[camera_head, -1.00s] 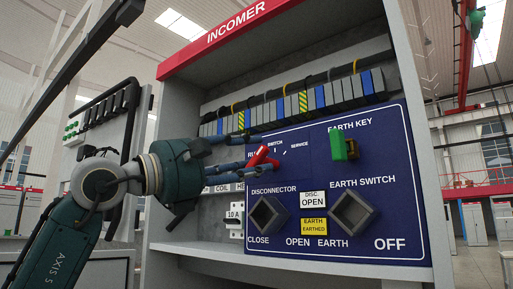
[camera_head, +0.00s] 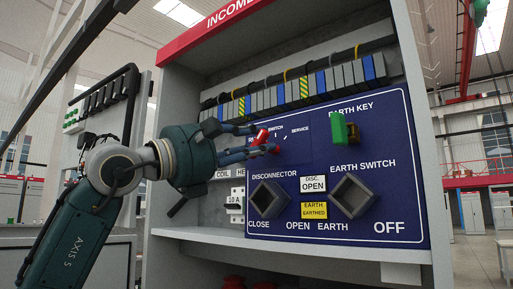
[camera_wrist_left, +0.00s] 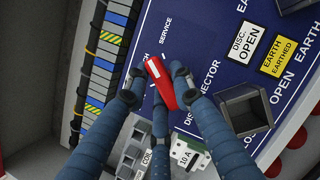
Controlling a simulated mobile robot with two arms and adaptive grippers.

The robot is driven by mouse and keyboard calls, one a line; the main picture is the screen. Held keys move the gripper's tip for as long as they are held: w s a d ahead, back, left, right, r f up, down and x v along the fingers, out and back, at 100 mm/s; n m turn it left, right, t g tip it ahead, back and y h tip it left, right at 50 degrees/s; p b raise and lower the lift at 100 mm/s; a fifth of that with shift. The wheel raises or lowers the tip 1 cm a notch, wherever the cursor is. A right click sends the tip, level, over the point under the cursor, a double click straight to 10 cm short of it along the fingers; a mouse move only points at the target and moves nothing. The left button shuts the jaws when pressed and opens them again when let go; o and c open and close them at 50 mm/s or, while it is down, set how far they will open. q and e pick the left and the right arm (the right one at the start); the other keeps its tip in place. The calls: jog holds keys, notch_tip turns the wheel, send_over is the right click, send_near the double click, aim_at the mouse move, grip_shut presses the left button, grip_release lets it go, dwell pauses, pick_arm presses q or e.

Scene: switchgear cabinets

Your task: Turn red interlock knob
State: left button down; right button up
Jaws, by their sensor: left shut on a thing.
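The red interlock knob (camera_head: 262,136) is on the upper left of the blue panel (camera_head: 350,232), below the "SWITCH" and "SERVICE" lettering. My left gripper (camera_head: 264,140) reaches in from the left and its blue fingers are closed around the knob. In the left wrist view the red knob (camera_wrist_left: 160,84), with a white mark on its end, sits between the gripper's fingertips (camera_wrist_left: 158,80). The fingers hide part of the knob and the lettering around it. My right gripper is in neither view.
A green earth key (camera_head: 339,130) stands out at the panel's upper right. Square disconnector (camera_head: 267,199) and earth switch (camera_head: 352,195) sockets protrude below. A terminal row (camera_head: 290,95) runs above the panel, and a cabinet ledge (camera_head: 300,255) lies beneath it.

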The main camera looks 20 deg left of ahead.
pick_arm(q)
jog(key=c, duration=1.5)
grip_release()
jog(key=shift+s+a, duration=0.1)
jog(key=shift+v, duration=5.85)
jog(key=shift+f, duration=0.1)
